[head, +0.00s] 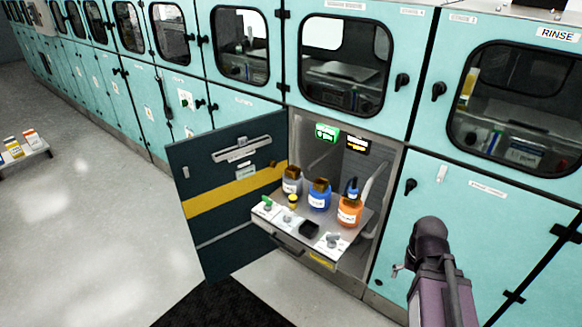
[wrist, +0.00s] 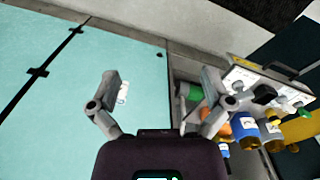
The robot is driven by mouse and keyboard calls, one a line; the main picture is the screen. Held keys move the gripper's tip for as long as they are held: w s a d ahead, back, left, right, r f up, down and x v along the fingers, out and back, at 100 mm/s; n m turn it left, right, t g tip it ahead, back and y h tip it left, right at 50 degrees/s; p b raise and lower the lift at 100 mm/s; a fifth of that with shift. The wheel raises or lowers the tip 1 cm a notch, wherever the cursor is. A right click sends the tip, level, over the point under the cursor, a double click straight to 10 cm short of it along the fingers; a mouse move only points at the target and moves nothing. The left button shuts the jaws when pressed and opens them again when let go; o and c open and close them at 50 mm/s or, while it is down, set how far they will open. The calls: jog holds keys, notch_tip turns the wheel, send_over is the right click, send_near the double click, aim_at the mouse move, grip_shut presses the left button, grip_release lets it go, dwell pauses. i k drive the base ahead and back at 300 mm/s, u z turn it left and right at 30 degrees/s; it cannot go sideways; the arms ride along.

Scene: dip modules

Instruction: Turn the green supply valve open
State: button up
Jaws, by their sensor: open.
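The green supply valve (head: 267,202) is a small green handle on a white plate at the left front of the pulled-out tray (head: 294,246). In the wrist view a green handle (wrist: 302,113) shows at the far right, on the same tray. In the head view my arm is at the lower right and the fingers are mostly hidden.
The tray carries a grey bottle (head: 292,182), a blue bottle (head: 319,197) and an orange bottle (head: 349,212). The dark cabinet door (head: 215,225) stands open to the left. A teal closed door (head: 470,215) is at the right. Grey floor (head: 90,220) is clear at left.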

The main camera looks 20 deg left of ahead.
aim_at(268, 202)
jog(key=u, duration=0.9)
jog(key=i, duration=0.7)
jog(key=z, duration=0.9)
